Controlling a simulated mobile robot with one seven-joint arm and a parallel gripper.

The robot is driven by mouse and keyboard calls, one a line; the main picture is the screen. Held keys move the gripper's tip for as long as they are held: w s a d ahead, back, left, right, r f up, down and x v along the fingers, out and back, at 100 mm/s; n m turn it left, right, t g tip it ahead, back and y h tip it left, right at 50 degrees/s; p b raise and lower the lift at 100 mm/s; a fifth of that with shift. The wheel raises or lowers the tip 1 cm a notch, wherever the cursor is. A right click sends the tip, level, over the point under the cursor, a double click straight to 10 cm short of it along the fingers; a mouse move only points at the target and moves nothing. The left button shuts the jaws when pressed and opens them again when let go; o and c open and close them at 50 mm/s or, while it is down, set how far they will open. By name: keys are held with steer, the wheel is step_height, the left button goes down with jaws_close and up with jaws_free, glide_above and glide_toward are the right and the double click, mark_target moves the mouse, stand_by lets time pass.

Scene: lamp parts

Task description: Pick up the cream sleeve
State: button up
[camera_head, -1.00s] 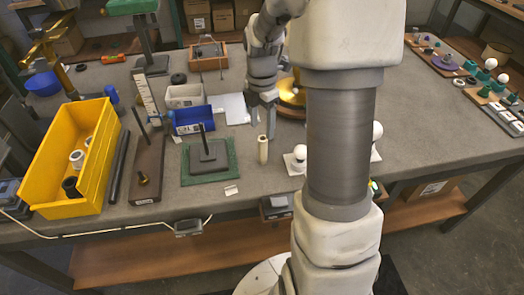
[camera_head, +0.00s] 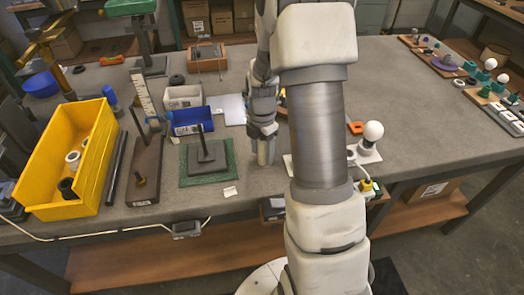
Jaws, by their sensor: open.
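The cream sleeve (camera_head: 264,151) stands upright on the grey table, to the right of the green mat with its dark post. My gripper (camera_head: 264,134) points down at the sleeve's top, with its fingers beside or around it. The jaws are open. The fingers hide the sleeve's upper part, and I cannot tell whether they touch it.
A green mat (camera_head: 186,177) with a dark base and post lies left of the gripper. A blue bin (camera_head: 192,121) and a yellow bin (camera_head: 35,180) stand farther left. A white bulb (camera_head: 373,131) stands right of my arm.

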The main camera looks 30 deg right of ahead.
steer(key=shift+c, duration=0.2)
jaws_close()
steer(key=shift+r, duration=0.1)
